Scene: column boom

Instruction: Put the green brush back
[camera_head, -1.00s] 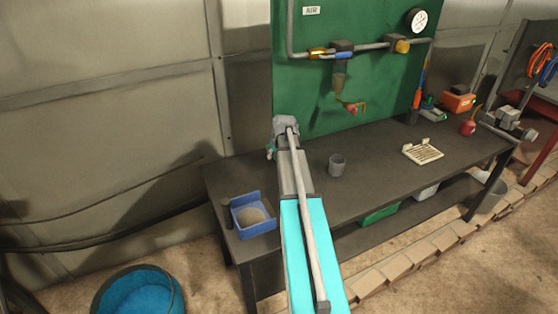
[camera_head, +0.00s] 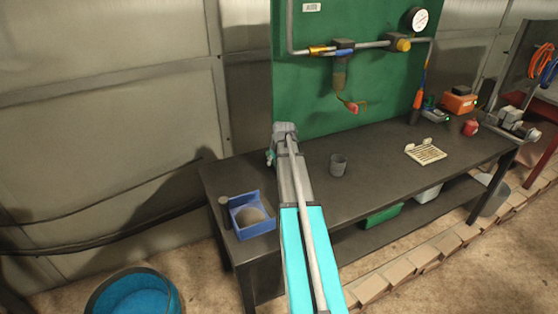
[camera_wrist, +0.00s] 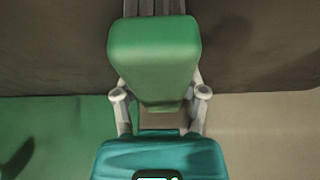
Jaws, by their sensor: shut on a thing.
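The green brush shows in the wrist view as a rounded green block (camera_wrist: 153,60) between the fingers of my gripper (camera_wrist: 160,100). My gripper is shut on it. A dark grey ridged part runs beyond the block to the top edge; I cannot tell whether it belongs to the brush. In the head view my gripper (camera_head: 270,157) is mostly hidden behind my arm, above the back left of the dark workbench (camera_head: 385,185), near the left edge of the green panel (camera_head: 300,80). The brush is not clearly visible there.
A blue bin (camera_head: 262,228) stands at the bench's left front. A grey cup (camera_head: 338,166) stands right of my arm, then a cream slotted tray (camera_head: 426,152). A pipe (camera_head: 372,47) with a hanging fitting (camera_head: 350,105) crosses the panel. A blue bucket (camera_head: 133,295) stands on the floor.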

